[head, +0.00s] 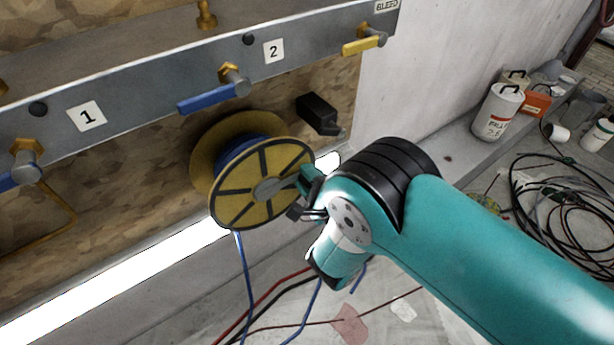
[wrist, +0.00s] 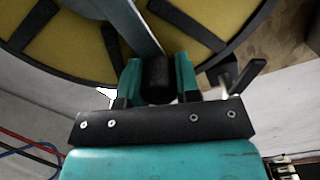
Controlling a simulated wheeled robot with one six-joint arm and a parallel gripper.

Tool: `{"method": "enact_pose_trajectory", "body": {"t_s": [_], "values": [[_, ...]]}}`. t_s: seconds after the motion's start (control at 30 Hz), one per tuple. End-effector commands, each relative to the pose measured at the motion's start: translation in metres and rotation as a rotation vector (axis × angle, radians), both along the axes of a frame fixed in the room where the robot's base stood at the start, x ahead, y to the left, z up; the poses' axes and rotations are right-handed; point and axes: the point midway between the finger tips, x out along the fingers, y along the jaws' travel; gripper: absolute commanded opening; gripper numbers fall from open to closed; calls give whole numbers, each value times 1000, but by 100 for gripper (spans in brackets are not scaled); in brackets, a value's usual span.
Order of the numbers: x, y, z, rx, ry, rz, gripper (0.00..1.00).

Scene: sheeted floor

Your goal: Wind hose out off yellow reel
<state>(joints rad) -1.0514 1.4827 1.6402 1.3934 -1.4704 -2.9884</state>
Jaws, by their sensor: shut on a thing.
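The yellow reel (head: 233,200) with black spokes is mounted on the wood-patterned wall, below the grey valve rail. Blue hose (head: 245,270) is wound between its two flanges, and a length hangs from its underside toward the floor. My gripper (head: 302,190) is at the reel's right side, by the grey crank arm (head: 270,188) at the hub. In the wrist view, my gripper (wrist: 158,80) is shut on a dark crank handle (wrist: 157,72) at the end of the grey crank arm (wrist: 135,25). The reel's yellow face (wrist: 85,25) fills the top of that view.
The rail carries blue valve levers (head: 213,98) and a yellow lever (head: 362,46) above the reel. A black box (head: 317,113) is on the wall right of the reel. Red and black hoses (head: 270,295) lie below. Containers (head: 498,110) and coiled cables (head: 570,195) are at right.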

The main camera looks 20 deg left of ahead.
Motion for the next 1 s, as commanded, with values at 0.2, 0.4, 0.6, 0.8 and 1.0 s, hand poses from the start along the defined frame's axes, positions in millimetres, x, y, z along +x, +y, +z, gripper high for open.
{"method": "enact_pose_trajectory", "body": {"t_s": [0.2, 0.4, 0.6, 0.8, 1.0], "values": [[-2, -1, -1, -12, -7, 5, 0], [-2, -1, -1, -11, -6, 5, 0], [-2, -1, -1, -10, -6, 5, 56], [-1, 0, 0, -8, -8, 3, 56], [-1, -1, 3, -9, -6, 2, 56]]}}
